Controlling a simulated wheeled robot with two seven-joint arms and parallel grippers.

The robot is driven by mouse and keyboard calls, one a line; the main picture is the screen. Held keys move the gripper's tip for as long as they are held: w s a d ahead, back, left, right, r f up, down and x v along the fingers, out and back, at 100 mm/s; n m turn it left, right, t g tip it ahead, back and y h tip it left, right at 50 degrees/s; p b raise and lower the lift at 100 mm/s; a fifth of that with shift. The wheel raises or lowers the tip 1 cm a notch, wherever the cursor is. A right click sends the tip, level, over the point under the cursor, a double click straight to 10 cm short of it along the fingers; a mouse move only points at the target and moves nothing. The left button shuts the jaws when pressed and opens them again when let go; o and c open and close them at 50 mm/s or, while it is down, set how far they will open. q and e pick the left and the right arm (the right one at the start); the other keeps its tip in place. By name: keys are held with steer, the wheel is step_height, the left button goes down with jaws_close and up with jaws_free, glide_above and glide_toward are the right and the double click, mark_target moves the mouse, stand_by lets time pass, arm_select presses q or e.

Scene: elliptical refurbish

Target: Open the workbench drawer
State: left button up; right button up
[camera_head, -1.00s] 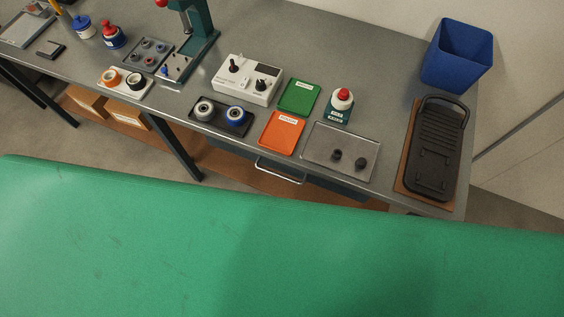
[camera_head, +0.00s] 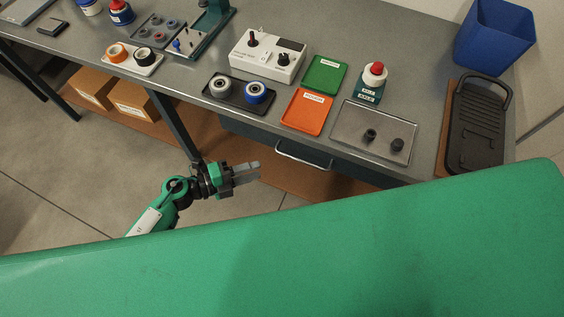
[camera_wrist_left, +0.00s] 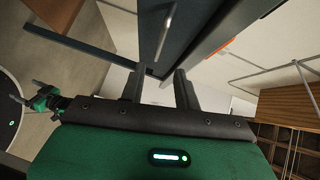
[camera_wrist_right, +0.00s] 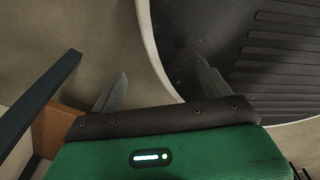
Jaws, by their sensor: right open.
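The workbench drawer (camera_head: 345,172) has a dark blue-grey front under the bench top and looks closed. Its pale bar handle (camera_head: 303,158) sticks out in front. My left gripper (camera_head: 254,171) is open and empty, left of the handle and apart from it. In the left wrist view, the handle (camera_wrist_left: 165,32) is ahead of the parted fingers (camera_wrist_left: 160,74), against the dark drawer front (camera_wrist_left: 195,30). My right gripper (camera_wrist_right: 163,68) is open and empty in its wrist view; it is not in the head view.
The bench top (camera_head: 205,65) holds an orange tray (camera_head: 307,112), a green tray (camera_head: 325,75), a clear tray (camera_head: 350,135) and a black tray of rolls (camera_head: 240,103) above the drawer. A dark bench leg (camera_head: 178,130) stands left of it. Cardboard boxes (camera_head: 133,98) sit on the lower shelf.

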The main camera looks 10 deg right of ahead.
mark_target(297, 158)
arm_select(q)
steer(key=p+x, duration=0.2)
steer(key=x, duration=1)
steer(key=shift+s+d+r, duration=0.1)
steer(key=shift+d+r, duration=0.05)
steer(key=shift+d, duration=0.7)
steer(key=shift+d+f, duration=0.1)
steer(key=shift+f, duration=0.1)
steer(key=c, duration=0.7)
